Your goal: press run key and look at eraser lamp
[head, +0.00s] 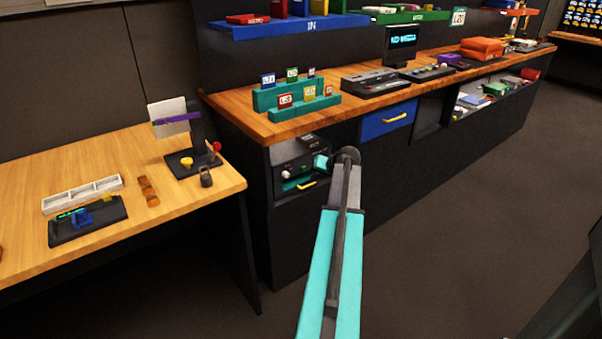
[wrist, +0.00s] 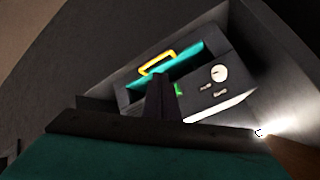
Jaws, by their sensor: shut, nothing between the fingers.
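A dark box with a yellow handle (head: 306,183), which looks like the eraser, sits in an open bay of the long bench. In the wrist view the dark box (wrist: 222,92) shows tilted, with a teal drawer front, a yellow handle (wrist: 157,62), a white dial (wrist: 219,73) and small light switches. A small green patch (wrist: 178,89), possibly the run key or a lamp, shows beside my fingers. I cannot tell which it is, or whether a lamp is lit. My gripper (wrist: 160,80) is shut and empty in front of the box. Whether it touches is unclear.
The wooden benchtop (head: 240,107) overhangs the bay. A blue drawer (head: 388,119) is to its right. A separate wooden table (head: 100,160) with small devices stands at left. The dark floor (head: 470,240) is clear.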

